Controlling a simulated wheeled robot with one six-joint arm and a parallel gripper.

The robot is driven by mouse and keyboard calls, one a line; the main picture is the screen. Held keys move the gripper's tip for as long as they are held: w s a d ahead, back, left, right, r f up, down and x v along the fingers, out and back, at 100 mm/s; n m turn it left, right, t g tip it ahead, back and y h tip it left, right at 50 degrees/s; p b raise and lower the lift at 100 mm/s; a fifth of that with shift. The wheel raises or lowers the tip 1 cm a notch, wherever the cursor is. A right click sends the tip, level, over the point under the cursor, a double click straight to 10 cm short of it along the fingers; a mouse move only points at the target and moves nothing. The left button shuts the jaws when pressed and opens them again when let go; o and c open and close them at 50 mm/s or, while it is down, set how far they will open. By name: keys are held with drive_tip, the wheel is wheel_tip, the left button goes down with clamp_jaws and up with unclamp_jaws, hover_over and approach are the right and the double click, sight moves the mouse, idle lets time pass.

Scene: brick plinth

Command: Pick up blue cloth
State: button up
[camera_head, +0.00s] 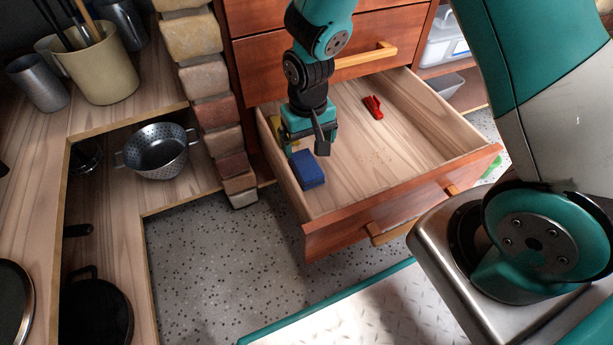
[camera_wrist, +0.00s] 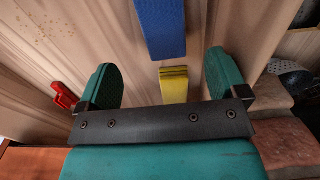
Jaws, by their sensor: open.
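The blue cloth (camera_head: 307,169) looks like a small folded blue block. It lies in the open wooden drawer (camera_head: 420,125), near its left side and front. In the wrist view the blue cloth (camera_wrist: 163,27) is at the top middle, beyond the fingertips. My gripper (camera_head: 308,142) is over the left part of the drawer, just behind the cloth. Its two teal fingers are apart in the wrist view (camera_wrist: 162,75), with nothing held. A yellow item (camera_wrist: 174,86) lies below, between the fingers and nearer than the cloth; in the head view my gripper mostly hides it.
A red clip-like item (camera_head: 373,107) lies farther back in the drawer, right of my gripper. A brick column (camera_head: 211,100) stands left of the drawer. A counter with a colander (camera_head: 157,150) and a utensil pot (camera_head: 98,68) is at left. The drawer's middle is clear.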

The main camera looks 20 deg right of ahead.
sight(306, 164)
wheel_tip(306, 164, down, 3)
drive_tip(key=shift+f+b, duration=0.15)
drive_tip(key=shift+b, duration=0.45)
drive_tip(key=f+b, duration=0.5)
drive_tip(key=shift+s+a+f, duration=0.1)
drive_tip(key=shift+s+a, duration=0.05)
drive_tip(key=shift+a, duration=0.1)
drive_tip(key=c, duration=1.1)
drive_tip(key=shift+r, duration=0.2)
wheel_tip(306, 164, up, 20)
drive_tip(key=p, duration=1.2)
drive_tip(key=shift+f, duration=0.1)
